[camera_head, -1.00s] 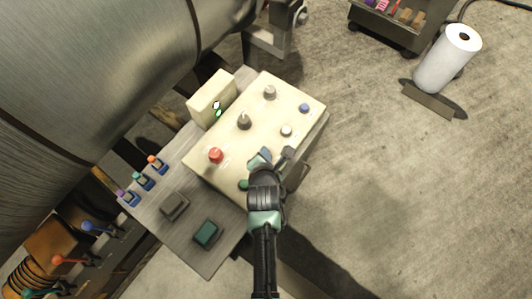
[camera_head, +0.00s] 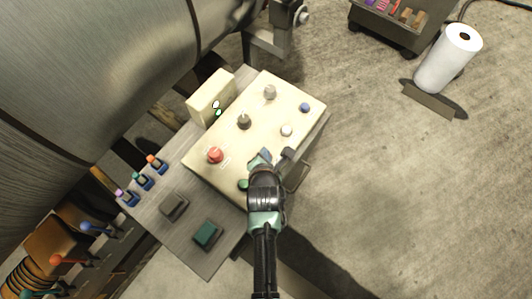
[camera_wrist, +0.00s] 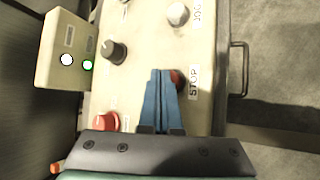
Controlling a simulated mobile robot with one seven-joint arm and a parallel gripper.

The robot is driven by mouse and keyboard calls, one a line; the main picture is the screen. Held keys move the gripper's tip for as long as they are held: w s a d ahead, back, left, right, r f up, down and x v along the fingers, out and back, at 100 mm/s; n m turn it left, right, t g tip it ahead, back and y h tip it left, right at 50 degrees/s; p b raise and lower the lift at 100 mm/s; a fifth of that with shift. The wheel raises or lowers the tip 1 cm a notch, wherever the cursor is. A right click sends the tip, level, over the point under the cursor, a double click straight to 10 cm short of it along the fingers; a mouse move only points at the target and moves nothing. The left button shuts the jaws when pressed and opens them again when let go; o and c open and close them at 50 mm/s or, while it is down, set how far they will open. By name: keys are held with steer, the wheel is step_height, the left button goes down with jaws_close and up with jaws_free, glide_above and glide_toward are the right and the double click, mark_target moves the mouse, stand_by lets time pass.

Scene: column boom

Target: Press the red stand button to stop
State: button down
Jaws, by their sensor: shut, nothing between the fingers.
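The red stop button (camera_wrist: 177,79) sits beside the STOP label (camera_wrist: 194,81) on the cream control panel (camera_wrist: 125,80). My fingers partly cover it in the wrist view, and my gripper hides it in the head view. My gripper (camera_wrist: 161,74) is shut and empty, with its blue fingers over the panel at the button's left side. I cannot tell whether the tips touch the button. In the head view my gripper (camera_head: 264,155) is over the lower right part of the panel (camera_head: 255,150).
A larger red knob (camera_head: 215,156) is at the panel's left, and a green button (camera_head: 243,184) is just left of my gripper. A white button (camera_head: 286,130) is above it. A metal handle (camera_wrist: 239,68) sticks out on the right. Small levers (camera_head: 143,181) line the left.

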steer(key=shift+f+b, duration=0.45)
steer(key=shift+f, duration=0.1)
stand_by(0.5)
steer(key=shift+r, duration=0.1)
steer(key=shift+r+p, duration=0.85)
steer(key=shift+p, duration=0.05)
step_height(320, 180, up, 5)
steer(key=p, duration=0.4)
steer(key=shift+r+p, duration=0.1)
steer(key=shift+p, duration=0.3)
stand_by(0.6)
